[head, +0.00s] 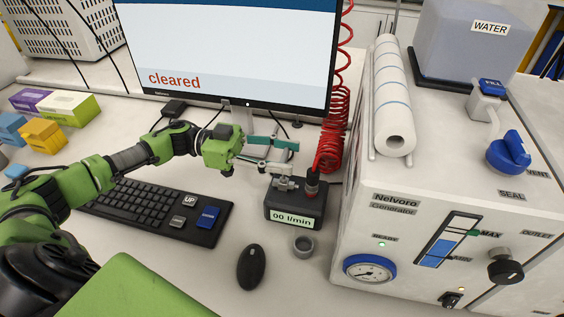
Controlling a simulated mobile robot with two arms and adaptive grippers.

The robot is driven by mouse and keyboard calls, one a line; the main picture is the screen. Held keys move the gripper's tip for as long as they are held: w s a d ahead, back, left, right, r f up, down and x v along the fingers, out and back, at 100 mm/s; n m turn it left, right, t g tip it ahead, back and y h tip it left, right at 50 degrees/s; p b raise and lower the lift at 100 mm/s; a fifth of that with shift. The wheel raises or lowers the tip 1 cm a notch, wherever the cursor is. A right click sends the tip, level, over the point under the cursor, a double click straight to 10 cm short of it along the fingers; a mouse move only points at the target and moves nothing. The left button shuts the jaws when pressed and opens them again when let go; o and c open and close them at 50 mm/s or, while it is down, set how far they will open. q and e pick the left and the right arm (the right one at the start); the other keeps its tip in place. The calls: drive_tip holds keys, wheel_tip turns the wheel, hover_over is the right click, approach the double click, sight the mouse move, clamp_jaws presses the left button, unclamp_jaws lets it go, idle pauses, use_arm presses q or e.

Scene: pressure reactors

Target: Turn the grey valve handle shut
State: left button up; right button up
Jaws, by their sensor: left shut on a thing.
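A dark box with a lit display reading "00 l/min" (292,214) stands on the bench below the monitor. The small grey valve handle (286,183) is on top of it, at the left of a red-and-black hose fitting (312,183). My left gripper (280,164) reaches in from the left, just above the box, and is shut on the handle. Its fingers cover part of the handle, so the handle's exact angle is hard to tell. My right gripper is not in view.
A monitor (235,45) reading "cleared" stands behind. A red coiled hose (335,125) rises from the fitting. The white generator (362,215) is close on the right.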

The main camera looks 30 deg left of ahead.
use_arm(q)
drive_tip(key=shift+d+f+g, duration=0.1)
drive_tip(key=shift+f+g, duration=0.05)
drive_tip(key=shift+g, duration=0.15)
drive_tip(key=o, duration=1.1)
drive_tip(key=shift+d, duration=0.1)
drive_tip(key=v, duration=1.2)
